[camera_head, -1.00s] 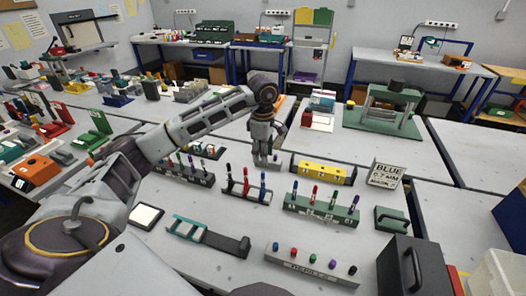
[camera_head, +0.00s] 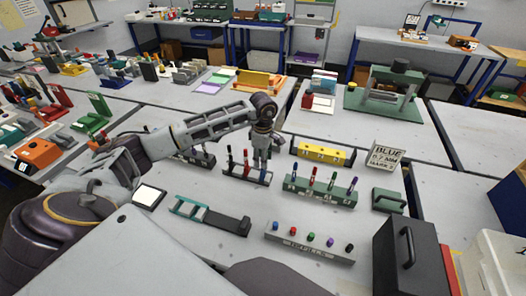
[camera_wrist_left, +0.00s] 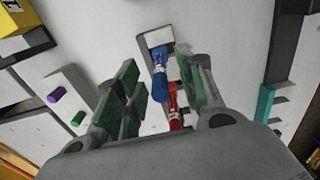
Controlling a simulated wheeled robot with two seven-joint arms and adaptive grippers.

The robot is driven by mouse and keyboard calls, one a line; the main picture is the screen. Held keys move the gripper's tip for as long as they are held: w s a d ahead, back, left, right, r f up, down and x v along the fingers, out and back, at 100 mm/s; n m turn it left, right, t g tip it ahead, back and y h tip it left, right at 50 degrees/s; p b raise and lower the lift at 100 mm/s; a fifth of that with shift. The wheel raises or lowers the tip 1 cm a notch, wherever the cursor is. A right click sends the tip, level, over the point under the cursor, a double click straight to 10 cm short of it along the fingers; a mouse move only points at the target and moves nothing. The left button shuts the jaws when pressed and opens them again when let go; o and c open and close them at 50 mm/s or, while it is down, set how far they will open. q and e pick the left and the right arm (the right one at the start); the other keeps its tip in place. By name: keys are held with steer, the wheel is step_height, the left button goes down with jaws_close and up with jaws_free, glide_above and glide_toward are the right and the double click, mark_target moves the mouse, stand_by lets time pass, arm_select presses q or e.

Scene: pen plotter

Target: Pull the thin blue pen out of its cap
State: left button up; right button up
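The blue pen (camera_wrist_left: 160,72) stands at the end of a grey rack (camera_wrist_left: 158,38), with a red pen (camera_wrist_left: 173,105) beside it. In the head view the same rack (camera_head: 240,176) holds a red pen (camera_head: 246,156) and a dark, red-tipped pen (camera_head: 230,155); my gripper largely hides the blue pen there. My left gripper (camera_head: 263,160) is over the rack's right end. In the left wrist view its green-padded fingers (camera_wrist_left: 156,92) are open on either side of the blue pen, with gaps showing. I cannot see the blue pen's cap joint clearly. My right gripper is not in view.
A green rack of several pens (camera_head: 318,193) stands to the right, below a yellow block (camera_head: 322,153) and a BLUE 0.7 MM sign (camera_head: 384,158). A grey cap rack (camera_head: 308,246) and a teal-and-black holder (camera_head: 210,215) lie in front. A dark case (camera_head: 410,255) stands at front right.

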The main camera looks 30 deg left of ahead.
arm_select(q)
steer(key=shift+f, duration=0.85)
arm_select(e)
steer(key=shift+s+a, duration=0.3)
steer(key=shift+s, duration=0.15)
arm_select(q)
steer(key=shift+c, duration=0.2)
